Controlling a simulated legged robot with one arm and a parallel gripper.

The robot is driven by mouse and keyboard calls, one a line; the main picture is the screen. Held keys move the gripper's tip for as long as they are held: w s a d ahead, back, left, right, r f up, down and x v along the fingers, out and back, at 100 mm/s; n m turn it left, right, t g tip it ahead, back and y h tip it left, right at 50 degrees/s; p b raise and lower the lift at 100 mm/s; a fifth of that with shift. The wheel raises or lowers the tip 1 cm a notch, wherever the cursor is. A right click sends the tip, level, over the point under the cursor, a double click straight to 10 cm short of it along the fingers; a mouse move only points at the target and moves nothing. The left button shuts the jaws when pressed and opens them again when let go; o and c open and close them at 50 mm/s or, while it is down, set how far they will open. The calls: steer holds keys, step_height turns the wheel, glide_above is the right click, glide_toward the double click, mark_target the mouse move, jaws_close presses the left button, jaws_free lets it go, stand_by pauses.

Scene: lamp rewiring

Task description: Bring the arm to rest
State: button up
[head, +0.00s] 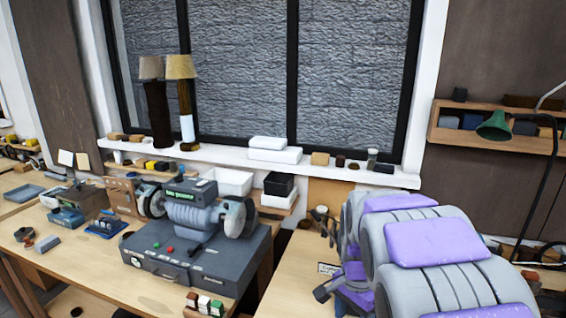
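My grey and purple arm fills the lower right of the head view, in front of the workbench (285,285). Its large rounded links hide much of what lies behind them. My gripper (335,290) is partly visible at the left side of the arm, as a purple part with a dark tip above the bench top. The rest of it is hidden behind the links, and I cannot tell its opening. I see nothing held in the visible part.
A grey bench grinder (190,212) stands on a dark toolbox (200,262) left of the arm. Two lamps (180,68) stand on the window sill (215,155). A green desk lamp (494,126) is at the right. Small blocks (205,304) sit at the front.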

steer(key=s+f+n+b, duration=0.1)
steer(key=s+n, duration=0.4)
steer(key=s, duration=0.9)
steer(key=s+a+f+n+g+b, duration=0.1)
steer(key=s+n, duration=0.4)
steer(key=s, duration=0.9)
steer(key=shift+f+n, duration=0.25)
steer(key=shift+n, duration=0.05)
